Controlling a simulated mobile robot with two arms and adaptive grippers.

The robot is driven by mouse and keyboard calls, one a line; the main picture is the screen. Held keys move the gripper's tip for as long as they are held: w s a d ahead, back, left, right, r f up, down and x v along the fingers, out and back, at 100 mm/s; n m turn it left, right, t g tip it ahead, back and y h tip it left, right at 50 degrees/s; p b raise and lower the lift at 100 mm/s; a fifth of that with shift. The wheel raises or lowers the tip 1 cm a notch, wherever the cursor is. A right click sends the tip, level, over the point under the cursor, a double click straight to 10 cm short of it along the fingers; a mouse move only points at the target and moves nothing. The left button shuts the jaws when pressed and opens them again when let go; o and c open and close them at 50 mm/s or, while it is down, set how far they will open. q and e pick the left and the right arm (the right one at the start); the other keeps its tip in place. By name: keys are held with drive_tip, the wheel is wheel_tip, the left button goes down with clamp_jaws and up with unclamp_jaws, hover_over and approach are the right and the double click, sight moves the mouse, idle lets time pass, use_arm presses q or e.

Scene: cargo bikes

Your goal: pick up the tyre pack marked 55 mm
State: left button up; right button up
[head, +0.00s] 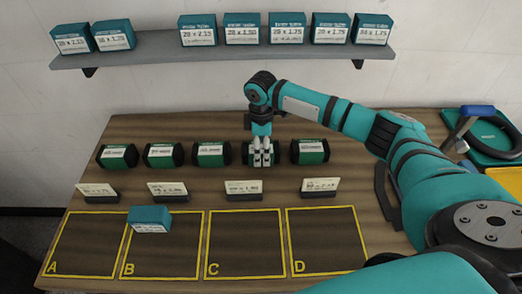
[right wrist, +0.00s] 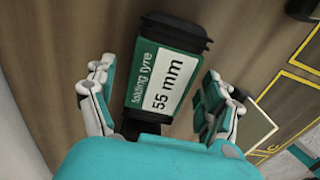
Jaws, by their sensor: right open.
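The tyre pack marked 55 mm (right wrist: 163,75) is green with black ends and a white label reading "folding tyre 55 mm". It lies on the wooden table, and in the head view (head: 249,152) it is the second from the right in the row, partly hidden by my right gripper. My right gripper (head: 264,163) points down over this pack. In the right wrist view, the open fingers of my right gripper (right wrist: 160,98) stand on either side of the pack, with gaps visible. My left gripper is not in view.
Similar packs (head: 117,155) lie in the same row on both sides. Several cards (head: 244,190) stand in front, before yellow-outlined areas A to D. A teal box (head: 149,219) sits in B. A shelf (head: 220,51) with several teal boxes is behind.

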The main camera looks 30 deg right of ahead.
drive_tip(key=shift+f, duration=0.15)
drive_tip(key=shift+c, duration=0.2)
drive_tip(key=shift+w, duration=0.1)
drive_tip(key=c, duration=1.7)
